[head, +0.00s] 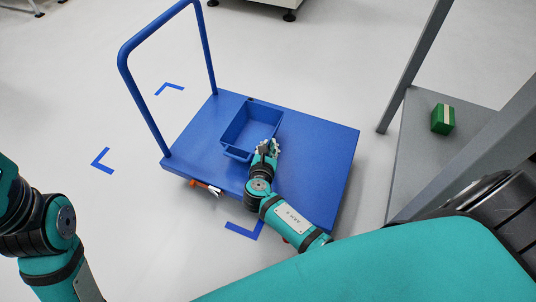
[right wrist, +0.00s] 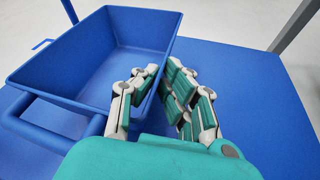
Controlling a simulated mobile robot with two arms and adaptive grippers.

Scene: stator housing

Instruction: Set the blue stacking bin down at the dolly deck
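The blue stacking bin (head: 236,131) is open-topped and empty. It is over the left-middle part of the blue dolly deck (head: 315,140); whether its base rests flat on the deck I cannot tell. My right gripper (head: 268,146) is at the bin's near right side. In the right wrist view my right gripper (right wrist: 161,73) has its fingers on either side of the bin's side wall, close in on it. The bin (right wrist: 75,62) fills the upper left there, with the deck (right wrist: 245,95) to the right. My left gripper is out of view; only part of that arm shows.
The dolly's blue push handle (head: 135,95) rises at the left. Blue corner marks (head: 102,160) lie on the floor. A grey table (head: 412,150) with a green box (head: 443,119) stands at the right. The deck's right part is clear.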

